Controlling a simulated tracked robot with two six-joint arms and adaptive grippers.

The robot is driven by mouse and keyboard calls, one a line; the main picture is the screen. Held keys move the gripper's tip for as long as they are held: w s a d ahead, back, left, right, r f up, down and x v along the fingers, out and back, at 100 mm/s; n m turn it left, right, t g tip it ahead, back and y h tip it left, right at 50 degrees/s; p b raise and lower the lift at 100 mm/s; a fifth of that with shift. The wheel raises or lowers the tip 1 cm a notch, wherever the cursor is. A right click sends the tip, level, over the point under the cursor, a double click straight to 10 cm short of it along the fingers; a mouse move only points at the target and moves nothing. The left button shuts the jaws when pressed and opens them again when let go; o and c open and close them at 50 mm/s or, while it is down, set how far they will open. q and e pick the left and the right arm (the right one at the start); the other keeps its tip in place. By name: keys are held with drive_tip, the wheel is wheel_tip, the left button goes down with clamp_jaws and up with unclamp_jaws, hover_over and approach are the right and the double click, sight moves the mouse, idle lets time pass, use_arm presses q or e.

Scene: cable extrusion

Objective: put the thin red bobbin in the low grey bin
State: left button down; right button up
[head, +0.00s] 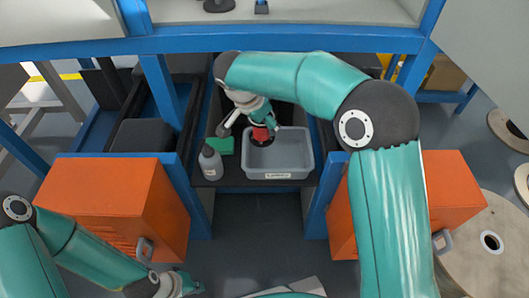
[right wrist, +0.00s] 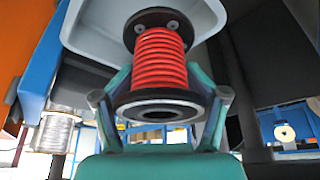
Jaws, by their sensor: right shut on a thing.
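The thin red bobbin (head: 261,134) has red winding between two black flanges. My right gripper (head: 252,128) is shut on it; in the right wrist view the fingers (right wrist: 160,105) grip both sides of the near black flange, and the red winding (right wrist: 160,58) shows beyond. The low grey bin (head: 302,171) stands on a dark shelf with a label on its front. In the head view the bobbin overlaps the bin's back left part; its exact height there is hard to tell. My left gripper (head: 188,287) is low at the bottom left, away from these; its jaws are too small to read.
Blue frame posts rise on both sides. Orange cabinets (head: 115,205) flank the shelf. The bin floor looks bare.

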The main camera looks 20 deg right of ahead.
sight(255, 134)
wheel_tip(255, 134, down, 10)
drive_tip(key=b, duration=0.2)
drive_tip(key=shift+r+b, duration=0.25)
drive_tip(key=shift+b, duration=0.15)
drive_tip(key=shift+f, duration=0.15)
drive_tip(key=o, duration=1)
drive_tip(key=shift+r, duration=0.25)
drive_tip(key=p+v, duration=0.4)
drive_tip(key=v, duration=0.7)
drive_tip(key=shift+a+r, duration=0.2)
drive_tip(key=shift+r, duration=0.15)
